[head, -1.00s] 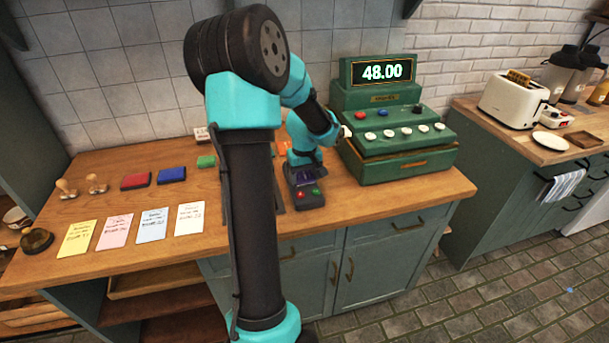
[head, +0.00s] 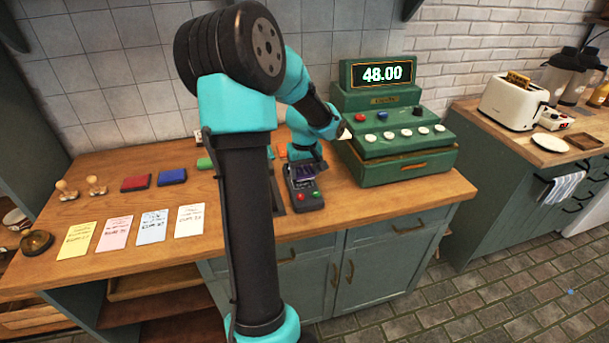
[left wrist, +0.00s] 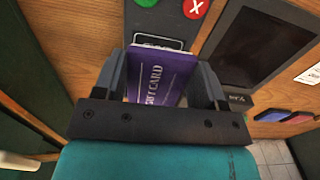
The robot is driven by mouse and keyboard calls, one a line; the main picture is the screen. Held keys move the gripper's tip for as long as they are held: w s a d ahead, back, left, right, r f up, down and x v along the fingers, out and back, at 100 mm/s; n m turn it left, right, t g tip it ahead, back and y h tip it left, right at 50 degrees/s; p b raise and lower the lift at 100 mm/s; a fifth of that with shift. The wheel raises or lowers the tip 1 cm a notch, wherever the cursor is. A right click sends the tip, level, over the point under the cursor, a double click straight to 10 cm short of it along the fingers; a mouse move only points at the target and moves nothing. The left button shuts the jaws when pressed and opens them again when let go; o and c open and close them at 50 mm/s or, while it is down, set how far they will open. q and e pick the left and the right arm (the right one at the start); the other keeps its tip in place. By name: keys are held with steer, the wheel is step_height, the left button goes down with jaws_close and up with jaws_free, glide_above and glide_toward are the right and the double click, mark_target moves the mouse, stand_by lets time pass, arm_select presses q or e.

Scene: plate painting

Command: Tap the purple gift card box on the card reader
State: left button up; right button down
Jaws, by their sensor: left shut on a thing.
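The purple gift card box (left wrist: 158,75) is between the fingers of my left gripper (left wrist: 168,85) in the left wrist view, its gift card lettering showing. The gripper is shut on it. The dark card reader (left wrist: 172,18), with a green and a red button, lies just beyond the box. In the head view my left gripper (head: 305,160) points down over the back part of the card reader (head: 305,197), with a little purple of the box showing. I cannot tell whether box and reader touch. My right gripper is not in view.
A green cash register (head: 400,140) reading 48.00 stands close on the right. A dark flat screen (left wrist: 262,45) lies beside the reader. Red (head: 136,183) and blue (head: 172,176) pads, stamps and several paper slips (head: 154,224) lie on the left counter.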

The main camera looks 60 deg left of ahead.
arm_select(q)
steer(key=shift+r, duration=3.7)
